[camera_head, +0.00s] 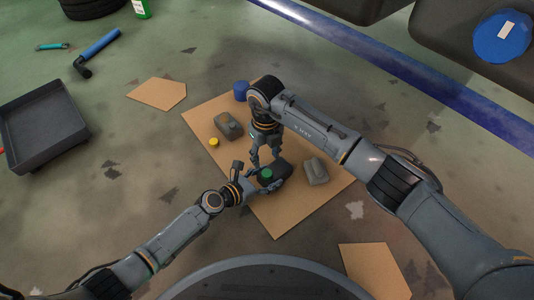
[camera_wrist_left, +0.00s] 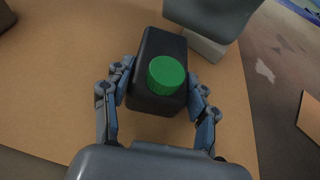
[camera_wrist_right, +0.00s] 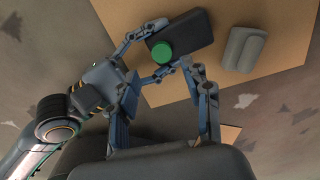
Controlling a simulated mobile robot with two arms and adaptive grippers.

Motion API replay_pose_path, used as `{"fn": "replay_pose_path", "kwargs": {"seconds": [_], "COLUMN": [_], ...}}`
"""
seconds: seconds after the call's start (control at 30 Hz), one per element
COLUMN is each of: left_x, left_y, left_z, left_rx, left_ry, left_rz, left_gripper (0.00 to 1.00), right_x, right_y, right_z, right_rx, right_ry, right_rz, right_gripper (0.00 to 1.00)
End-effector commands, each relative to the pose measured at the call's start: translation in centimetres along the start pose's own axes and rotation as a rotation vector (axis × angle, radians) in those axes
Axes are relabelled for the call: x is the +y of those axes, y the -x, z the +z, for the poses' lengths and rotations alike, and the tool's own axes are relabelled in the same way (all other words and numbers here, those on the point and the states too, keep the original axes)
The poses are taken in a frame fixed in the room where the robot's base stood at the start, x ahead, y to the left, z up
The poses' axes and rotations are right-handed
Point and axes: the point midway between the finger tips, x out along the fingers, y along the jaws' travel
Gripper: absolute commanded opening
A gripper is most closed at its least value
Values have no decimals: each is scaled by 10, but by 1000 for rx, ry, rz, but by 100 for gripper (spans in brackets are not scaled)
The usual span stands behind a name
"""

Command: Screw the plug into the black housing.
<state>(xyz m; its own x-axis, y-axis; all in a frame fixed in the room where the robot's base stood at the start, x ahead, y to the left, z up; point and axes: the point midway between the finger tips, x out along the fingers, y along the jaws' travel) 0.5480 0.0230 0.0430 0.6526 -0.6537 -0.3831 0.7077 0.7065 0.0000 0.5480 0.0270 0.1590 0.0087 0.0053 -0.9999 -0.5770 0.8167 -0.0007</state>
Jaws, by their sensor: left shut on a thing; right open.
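The black housing (camera_wrist_left: 150,48) is a dark block held low over the cardboard sheet; I cannot tell whether it touches it. The green round plug (camera_wrist_left: 166,75) sits upright on the housing's top, at one end; its thread is hidden. Both also show in the head view, the housing (camera_head: 284,172) and the plug (camera_head: 267,174). My left gripper (camera_wrist_left: 160,98) is shut on the housing, one finger on each side, with the plug between them. My right gripper (camera_head: 264,158) is open just above the housing, its fingers apart around the plug's area, not visibly touching it.
Grey blocks (camera_head: 316,171) and (camera_head: 228,126), a small yellow cap (camera_head: 213,142) and a blue cylinder (camera_head: 241,91) are on the cardboard (camera_head: 282,222). A dark tray (camera_head: 78,137) stands on the floor at left. My two arms are close together at the housing.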

Motion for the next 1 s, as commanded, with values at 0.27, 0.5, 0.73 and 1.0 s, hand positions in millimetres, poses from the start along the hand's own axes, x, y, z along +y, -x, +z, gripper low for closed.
{"fn": "replay_pose_path", "kwargs": {"seconds": [0.27, 0.5, 0.73, 1.0], "left_x": [-1, -1, -1, -1], "left_y": [0, 0, 0, 0], "left_z": [-1, -1, -1, -1], "left_rx": [2, 2, 2, 2], "left_ry": [0, 1, 1, 1], "left_rz": [-2, -2, -2, -2], "left_gripper": [0, 0, 0, 0], "right_x": [-2, -2, -2, -1], "right_y": [3, 3, 3, -18], "right_z": [-2, -3, -3, -4], "right_rx": [8, 10, 10, 12], "right_ry": [458, 566, 565, 562], "right_rz": [1, 4, 4, 6], "right_gripper": [49, 49, 49, 49]}}
